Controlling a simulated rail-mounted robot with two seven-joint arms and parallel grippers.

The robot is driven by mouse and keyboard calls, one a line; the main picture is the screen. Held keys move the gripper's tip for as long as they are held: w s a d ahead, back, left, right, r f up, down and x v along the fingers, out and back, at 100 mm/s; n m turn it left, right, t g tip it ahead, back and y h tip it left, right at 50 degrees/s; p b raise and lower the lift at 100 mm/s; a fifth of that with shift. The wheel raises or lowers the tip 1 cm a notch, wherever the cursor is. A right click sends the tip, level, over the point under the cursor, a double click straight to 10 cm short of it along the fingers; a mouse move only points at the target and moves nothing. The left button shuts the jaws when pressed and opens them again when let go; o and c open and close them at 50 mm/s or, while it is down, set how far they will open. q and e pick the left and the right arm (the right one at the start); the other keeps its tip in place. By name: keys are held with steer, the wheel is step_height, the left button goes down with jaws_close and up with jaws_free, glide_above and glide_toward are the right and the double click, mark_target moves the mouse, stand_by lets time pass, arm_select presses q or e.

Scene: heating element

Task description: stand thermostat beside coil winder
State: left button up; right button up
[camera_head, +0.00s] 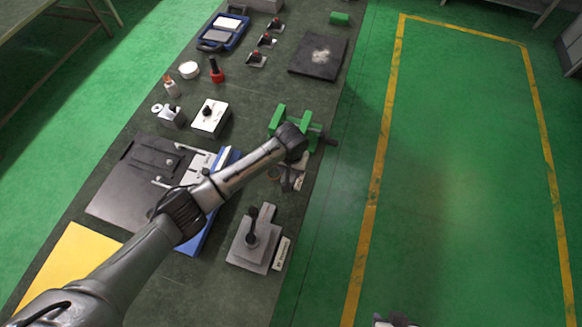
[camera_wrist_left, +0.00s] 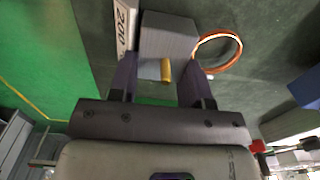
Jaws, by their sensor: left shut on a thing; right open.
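In the left wrist view a grey box with a short brass shaft and a copper ring, apparently the thermostat (camera_wrist_left: 168,38), is between the fingers of my left gripper (camera_wrist_left: 160,66), which is shut on it. In the head view my left forearm and wrist largely hide that gripper (camera_head: 290,178), near the bench's right edge. A green device with a dark handle (camera_head: 277,119), possibly the coil winder, stands just beyond my wrist, partly covered by it. My right gripper (camera_head: 392,320) barely shows at the bottom edge, open and away from the bench.
A grey block with a black lever (camera_head: 250,243) stands nearer on the bench (camera_head: 240,300), with a label strip (camera_head: 282,254) beside it. Bare bench shows beyond the green device.

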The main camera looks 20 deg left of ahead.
arm_select(q)
steer(key=o, duration=1)
steer(key=shift+f, duration=0.1)
step_height(320, 180, up, 12)
steer(key=shift+r+p, duration=0.15)
steer(key=shift+p, duration=0.7)
